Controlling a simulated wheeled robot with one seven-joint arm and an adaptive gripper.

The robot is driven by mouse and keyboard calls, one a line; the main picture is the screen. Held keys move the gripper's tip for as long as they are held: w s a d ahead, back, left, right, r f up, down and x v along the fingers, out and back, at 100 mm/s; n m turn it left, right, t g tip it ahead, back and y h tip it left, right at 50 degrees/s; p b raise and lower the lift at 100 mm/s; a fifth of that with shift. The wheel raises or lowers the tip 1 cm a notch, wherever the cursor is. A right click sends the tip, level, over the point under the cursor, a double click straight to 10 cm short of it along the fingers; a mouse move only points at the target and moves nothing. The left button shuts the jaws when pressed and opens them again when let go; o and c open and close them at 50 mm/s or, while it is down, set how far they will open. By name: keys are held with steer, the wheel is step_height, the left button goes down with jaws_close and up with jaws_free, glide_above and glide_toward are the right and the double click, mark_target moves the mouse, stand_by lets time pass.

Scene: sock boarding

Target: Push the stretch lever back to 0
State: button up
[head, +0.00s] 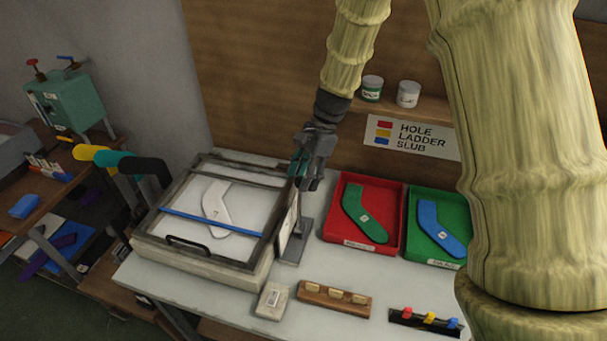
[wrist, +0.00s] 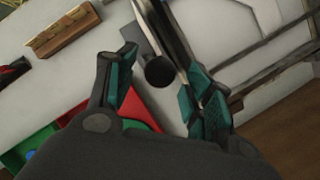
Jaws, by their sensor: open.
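The stretch lever shows in the wrist view as a black round knob (wrist: 160,72) on a dark grey part. In the head view it is mostly hidden by my gripper (head: 306,182), above a grey stand (head: 293,250) with an upright pale plate (head: 287,226). My gripper points down there, at the right side of the framed box (head: 152,255). In the wrist view my gripper (wrist: 157,78) is open, one finger on each side of the knob in the picture. I cannot tell whether either finger touches it.
A red tray (head: 329,225) and a green tray (head: 410,250) with sock shapes lie to the right. A wooden block rack (head: 334,298), a small pale box (head: 272,300) and a strip of coloured knobs (head: 424,320) lie in front. The box frame stands close at left.

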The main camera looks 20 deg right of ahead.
steer(key=shift+f, duration=0.3)
steer(key=shift+a, duration=0.1)
steer(key=shift+c, duration=0.2)
jaws_close()
steer(key=shift+r, duration=0.1)
steer(key=shift+g+y, duration=0.4)
steer(key=shift+g, duration=0.1)
steer(key=w+d+p, duration=0.1)
steer(key=w+d+f+p, duration=0.1)
steer(key=w, duration=0.1)
steer(key=shift+w+d+f, duration=0.15)
steer(key=shift+w+d, duration=0.05)
